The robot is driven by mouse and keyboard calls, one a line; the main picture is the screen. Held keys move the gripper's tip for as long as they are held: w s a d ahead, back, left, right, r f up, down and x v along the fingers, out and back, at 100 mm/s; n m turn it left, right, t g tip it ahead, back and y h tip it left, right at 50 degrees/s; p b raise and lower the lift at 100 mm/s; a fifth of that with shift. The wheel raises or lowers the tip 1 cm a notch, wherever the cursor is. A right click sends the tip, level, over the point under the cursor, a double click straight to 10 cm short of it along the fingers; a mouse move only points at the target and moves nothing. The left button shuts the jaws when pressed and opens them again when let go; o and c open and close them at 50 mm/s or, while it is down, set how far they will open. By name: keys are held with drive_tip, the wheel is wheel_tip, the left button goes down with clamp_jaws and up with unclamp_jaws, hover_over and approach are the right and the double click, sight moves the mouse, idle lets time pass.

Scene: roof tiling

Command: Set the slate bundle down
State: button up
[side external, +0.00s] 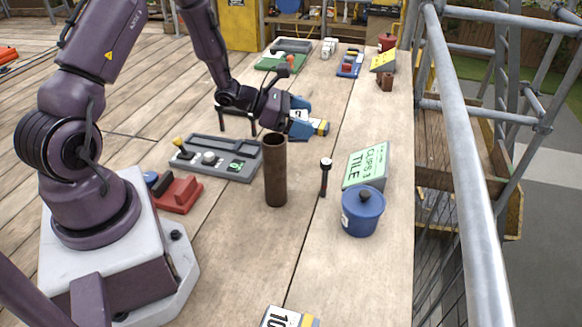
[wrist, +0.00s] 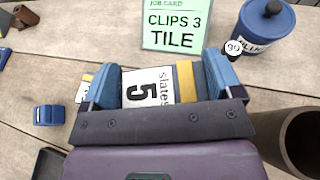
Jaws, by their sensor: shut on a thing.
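The slate bundle (wrist: 150,88), with a white label reading "5 slates" and a yellow band, is between the blue fingers of my gripper (wrist: 165,82) in the wrist view. The fingers are shut on its two sides. In the side view, my gripper (side external: 304,117) is beyond the brown tube, and the label and yellow band of the bundle (side external: 318,127) show at its right. The bundle is low over the wooden deck; I cannot tell whether it touches the planks. My gripper's dark body hides its near part in the wrist view.
A brown upright tube (side external: 275,170), a grey tray (side external: 215,157), a thin black post (side external: 325,177), a job card (side external: 366,165) and a blue lidded pot (side external: 362,212) stand around. Another labelled bundle (side external: 285,317) lies at the front. Scaffold rails (side external: 455,150) border the right.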

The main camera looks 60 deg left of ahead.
drive_tip(key=shift+s+a+f+n+t+y, duration=0.15)
drive_tip(key=shift+a+f+n+y, duration=0.1)
drive_tip(key=shift+a+f, duration=0.2)
drive_tip(key=shift+s+a+f+n+t+y, duration=0.15)
drive_tip(key=shift+a+f+n+y, duration=0.1)
drive_tip(key=shift+a+f, duration=0.15)
hover_over(296, 167)
wheel_tip(296, 167, down, 5)
drive_tip(key=shift+f, duration=2.2)
drive_tip(key=shift+f, duration=0.2)
drive_tip(key=o, duration=0.8)
drive_tip(key=shift+o, duration=0.2)
drive_tip(key=shift+r, duration=0.1)
